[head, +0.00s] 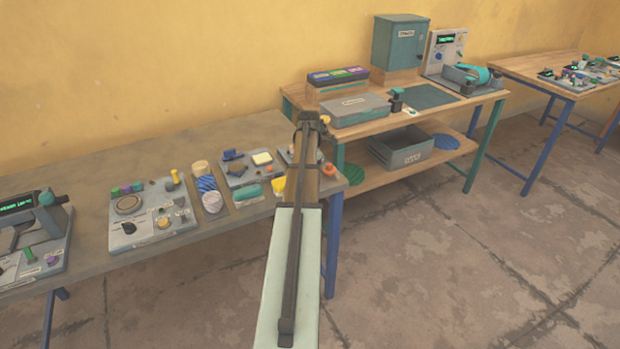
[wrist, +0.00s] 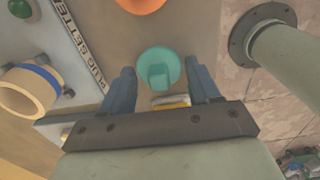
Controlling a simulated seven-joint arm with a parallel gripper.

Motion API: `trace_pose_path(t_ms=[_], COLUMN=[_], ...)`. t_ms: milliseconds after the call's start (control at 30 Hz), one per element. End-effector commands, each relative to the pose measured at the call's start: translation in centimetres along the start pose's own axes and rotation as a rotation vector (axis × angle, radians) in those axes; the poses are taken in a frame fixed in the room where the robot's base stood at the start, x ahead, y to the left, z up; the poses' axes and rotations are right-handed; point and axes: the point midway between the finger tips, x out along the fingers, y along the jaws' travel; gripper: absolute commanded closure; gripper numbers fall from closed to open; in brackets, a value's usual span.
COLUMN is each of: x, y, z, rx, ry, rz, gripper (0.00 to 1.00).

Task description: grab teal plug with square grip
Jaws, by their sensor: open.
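The teal plug (wrist: 158,68) shows in the wrist view as a round disc with a square grip on top. I cannot tell how far the fingertips are above the plug. In the head view my arm covers the right end of the grey table, and the plug cannot be made out there.
An orange round part (wrist: 141,3) lies just beyond the plug. A cream ring with a blue band (wrist: 30,90) and a green knob (wrist: 20,8) are at the left. A wooden bench (head: 440,115) stands beyond the grey table.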

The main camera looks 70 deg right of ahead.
Motion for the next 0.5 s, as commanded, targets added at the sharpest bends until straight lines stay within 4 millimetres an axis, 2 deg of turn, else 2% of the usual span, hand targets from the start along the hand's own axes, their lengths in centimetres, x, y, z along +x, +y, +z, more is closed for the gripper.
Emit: trace_pose_path(t_ms=[67, 500], x=[-0.03, -0.05], y=[0.00, -0.01], z=[0.00, 0.00], rx=[0.000, 0.000], ry=[0.000, 0.000], rz=[0.000, 0.000], gripper=[0.39, 0.80])
